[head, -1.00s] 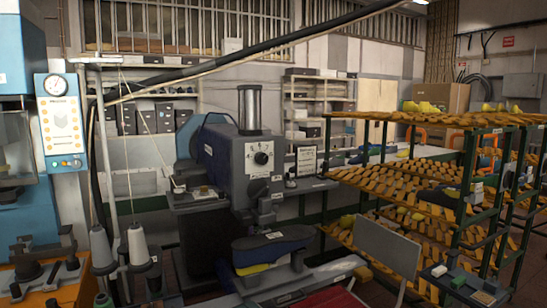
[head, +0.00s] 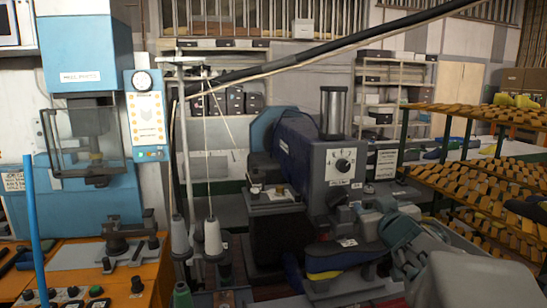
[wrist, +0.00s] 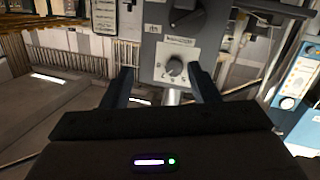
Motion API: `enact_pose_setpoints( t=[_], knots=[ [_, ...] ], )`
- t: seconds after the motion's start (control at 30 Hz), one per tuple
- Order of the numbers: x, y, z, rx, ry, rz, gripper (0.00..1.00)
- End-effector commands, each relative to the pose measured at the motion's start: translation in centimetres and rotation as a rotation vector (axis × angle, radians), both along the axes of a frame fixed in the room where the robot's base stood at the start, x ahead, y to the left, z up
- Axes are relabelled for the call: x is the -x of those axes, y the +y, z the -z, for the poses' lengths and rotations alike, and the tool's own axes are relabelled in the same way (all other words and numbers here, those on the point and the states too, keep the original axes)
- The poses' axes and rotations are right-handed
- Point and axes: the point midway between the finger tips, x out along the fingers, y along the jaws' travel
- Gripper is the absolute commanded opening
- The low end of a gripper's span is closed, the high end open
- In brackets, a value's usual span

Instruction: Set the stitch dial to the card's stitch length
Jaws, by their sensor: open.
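The marks are too small to read. My gripper (wrist: 159,70) is open and empty, with the dial apart from both fingers. In the head view my arm reaches in from the lower right, below and right of the dial. A white printed sheet (head: 386,163) stands right of the machine head, perhaps the card; its text is illegible.
A dark shoe shape (head: 335,255) sits below the machine head. Thread cones (head: 212,237) stand at the left front, near a blue press (head: 90,150). A dark slanting pole crosses above the machine.

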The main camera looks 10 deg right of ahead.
Motion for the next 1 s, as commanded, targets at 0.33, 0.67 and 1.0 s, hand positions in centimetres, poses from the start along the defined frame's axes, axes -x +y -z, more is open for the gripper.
enact_pose_setpoints(
  t=[0.33, 0.67, 1.0],
  knots=[
    [0.0, -0.3, -4.2, 0.009, -0.106, -0.226, 0.55],
    [-4.0, -0.1, -4.3, 0.006, -0.109, -0.244, 0.55],
    [-10.3, 0.1, -4.3, 0.005, -0.109, -0.242, 0.55]
  ],
)
